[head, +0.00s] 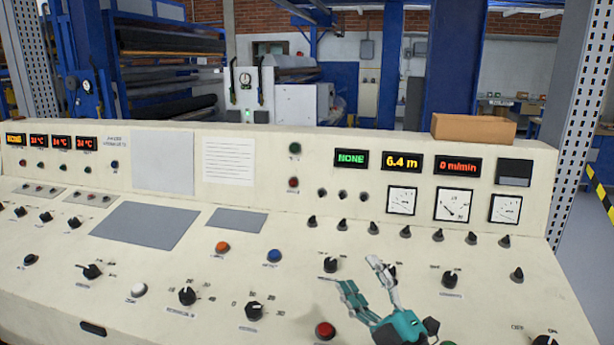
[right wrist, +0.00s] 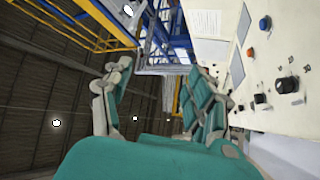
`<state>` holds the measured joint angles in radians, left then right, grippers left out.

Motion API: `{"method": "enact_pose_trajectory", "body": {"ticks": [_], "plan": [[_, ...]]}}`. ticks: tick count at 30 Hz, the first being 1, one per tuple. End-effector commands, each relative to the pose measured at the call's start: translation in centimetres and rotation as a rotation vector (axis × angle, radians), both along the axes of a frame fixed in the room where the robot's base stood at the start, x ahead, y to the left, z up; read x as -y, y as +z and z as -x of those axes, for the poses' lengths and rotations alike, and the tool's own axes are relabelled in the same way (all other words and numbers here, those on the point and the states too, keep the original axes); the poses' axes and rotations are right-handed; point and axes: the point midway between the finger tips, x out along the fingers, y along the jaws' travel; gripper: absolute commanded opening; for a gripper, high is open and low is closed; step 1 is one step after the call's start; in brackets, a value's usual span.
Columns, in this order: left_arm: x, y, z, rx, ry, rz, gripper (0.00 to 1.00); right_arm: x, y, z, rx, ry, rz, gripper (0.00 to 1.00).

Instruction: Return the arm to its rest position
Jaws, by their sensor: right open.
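My right gripper (head: 365,287) is teal and grey and shows at the lower middle-right of the head view, above the sloped face of a cream control console (head: 70,255). Its two fingers are apart with nothing between them. In the right wrist view the open fingers (right wrist: 155,100) stand left and right, with the console (right wrist: 265,65) along the right side. A red button (head: 325,330) is just left of the gripper, and a black knob (head: 331,264) is above it. The gripper hides part of the panel. My left gripper is not in view.
The console carries several knobs, an orange button (head: 222,247), a blue button (head: 274,256) and lit displays (head: 402,162). A cardboard box (head: 473,128) sits on its top edge. Blue machinery with rollers (head: 170,75) stands behind. A perforated post (head: 582,110) rises at the right.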

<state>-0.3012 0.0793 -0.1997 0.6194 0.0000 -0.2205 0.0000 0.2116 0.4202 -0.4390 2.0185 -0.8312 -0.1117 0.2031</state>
Motion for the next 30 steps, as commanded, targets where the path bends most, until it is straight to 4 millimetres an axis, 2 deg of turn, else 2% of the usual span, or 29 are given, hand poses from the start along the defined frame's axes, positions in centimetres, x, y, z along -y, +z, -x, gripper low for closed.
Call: {"method": "enact_pose_trajectory", "body": {"ticks": [1,2,4,6,8,9,12,15,18,21,27,28,30], "plan": [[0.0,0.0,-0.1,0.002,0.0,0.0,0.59,2.0,-2.1,0.4,-0.115,-0.084,-0.104,0.59],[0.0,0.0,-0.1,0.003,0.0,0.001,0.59,3.4,-3.5,0.5,-0.186,-0.139,-0.162,0.59],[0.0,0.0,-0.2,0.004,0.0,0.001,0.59,6.2,-7.4,1.6,-0.367,-0.261,-0.281,0.59],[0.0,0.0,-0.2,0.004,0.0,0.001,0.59,8.6,-11.8,3.6,-0.561,-0.376,-0.377,0.59],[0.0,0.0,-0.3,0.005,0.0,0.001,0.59,10.1,-15.5,5.9,-0.723,-0.459,-0.438,0.59],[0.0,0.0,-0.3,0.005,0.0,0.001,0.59,10.8,-17.8,7.7,-0.828,-0.507,-0.472,0.59],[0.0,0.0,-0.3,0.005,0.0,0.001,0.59,11.7,-22.5,12.4,-1.062,-0.601,-0.526,0.59],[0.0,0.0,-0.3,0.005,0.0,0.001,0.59,11.8,-25.5,16.5,-1.246,-0.662,-0.55,0.59],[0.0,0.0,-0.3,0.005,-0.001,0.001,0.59,11.7,-27.6,20.2,-1.394,-0.703,-0.563,0.59],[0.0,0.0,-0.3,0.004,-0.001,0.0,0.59,11.5,-28.9,23.7,-1.525,-0.732,-0.566,0.59],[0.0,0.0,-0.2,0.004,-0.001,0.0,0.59,10.7,-30.4,29.8,-1.75,-0.768,-0.562,0.59],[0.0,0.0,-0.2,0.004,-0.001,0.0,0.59,10.5,-30.6,30.7,-1.78,-0.772,-0.559,0.59],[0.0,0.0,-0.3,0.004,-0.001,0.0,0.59,10.5,-32.7,29.7,-1.776,-0.776,-0.553,0.59]]}}
